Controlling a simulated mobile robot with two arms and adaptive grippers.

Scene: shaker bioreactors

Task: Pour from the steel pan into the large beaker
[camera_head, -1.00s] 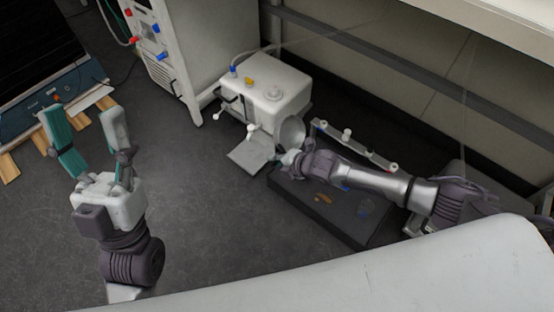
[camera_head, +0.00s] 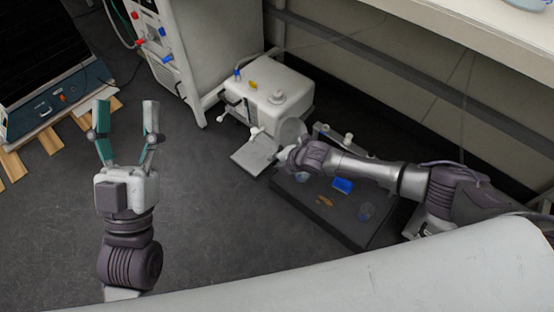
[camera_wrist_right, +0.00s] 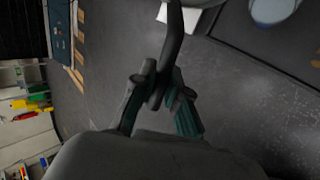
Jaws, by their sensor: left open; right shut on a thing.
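My right gripper (camera_wrist_right: 160,92) is shut on a dark handle (camera_wrist_right: 174,40) in the wrist view. A clear bluish vessel (camera_wrist_right: 274,9), perhaps the large beaker, is cut off at the wrist view's top right. My left gripper (camera_head: 126,104) is open and empty, over bare floor.
A white machine (camera_head: 268,92) with a grey plate (camera_head: 256,153) stands behind my right gripper. A tall white cabinet (camera_head: 205,45) stands behind. The middle floor is clear.

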